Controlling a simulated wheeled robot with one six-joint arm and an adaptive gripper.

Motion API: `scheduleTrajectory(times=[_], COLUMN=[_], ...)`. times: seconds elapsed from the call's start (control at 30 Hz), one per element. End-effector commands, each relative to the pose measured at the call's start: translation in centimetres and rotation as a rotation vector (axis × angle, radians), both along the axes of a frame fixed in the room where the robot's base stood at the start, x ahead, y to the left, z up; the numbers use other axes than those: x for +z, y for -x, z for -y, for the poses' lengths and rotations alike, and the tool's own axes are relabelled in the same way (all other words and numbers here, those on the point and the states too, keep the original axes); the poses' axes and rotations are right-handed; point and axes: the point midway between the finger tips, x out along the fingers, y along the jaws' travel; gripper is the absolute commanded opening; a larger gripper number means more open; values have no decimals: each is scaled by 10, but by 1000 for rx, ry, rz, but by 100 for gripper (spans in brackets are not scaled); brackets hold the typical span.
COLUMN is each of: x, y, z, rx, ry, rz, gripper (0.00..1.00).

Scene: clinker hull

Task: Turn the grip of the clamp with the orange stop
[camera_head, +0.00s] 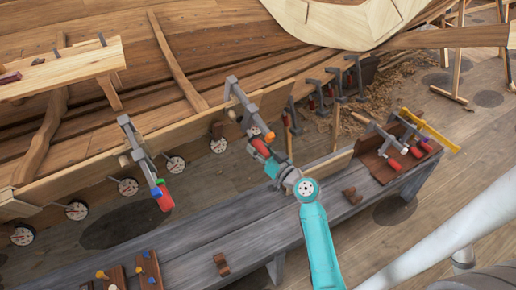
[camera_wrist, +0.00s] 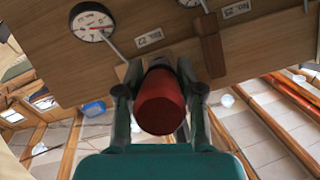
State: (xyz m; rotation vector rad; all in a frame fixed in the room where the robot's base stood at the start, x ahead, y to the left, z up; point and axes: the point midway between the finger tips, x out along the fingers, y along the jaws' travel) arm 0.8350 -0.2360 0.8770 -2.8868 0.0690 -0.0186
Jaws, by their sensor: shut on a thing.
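The clamp with the orange stop (camera_head: 270,136) sits on the upper plank edge of the hull, with its grey bar (camera_head: 247,108) slanting down toward me. My gripper (camera_head: 267,158) is at its lower end, shut on the red grip (camera_head: 259,146). In the wrist view the red grip (camera_wrist: 160,103) points its round end at the camera, with a gripper finger on each side of it. The orange stop does not show clearly in the wrist view.
Another clamp (camera_head: 140,155) with a red grip and a green-and-blue stop hangs to the left. Round dials (camera_head: 176,165) line the plank; one dial (camera_wrist: 91,22) is close in the wrist view. A grey bench (camera_head: 235,222) runs below, holding spare clamps (camera_head: 385,140) at right.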

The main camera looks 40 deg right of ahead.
Motion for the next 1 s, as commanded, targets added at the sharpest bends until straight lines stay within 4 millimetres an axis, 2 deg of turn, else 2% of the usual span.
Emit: scheduleTrajectory(times=[1.0], x=[4], y=[1], z=[-5], rx=[326], ry=[-847], rz=[125], gripper=[3])
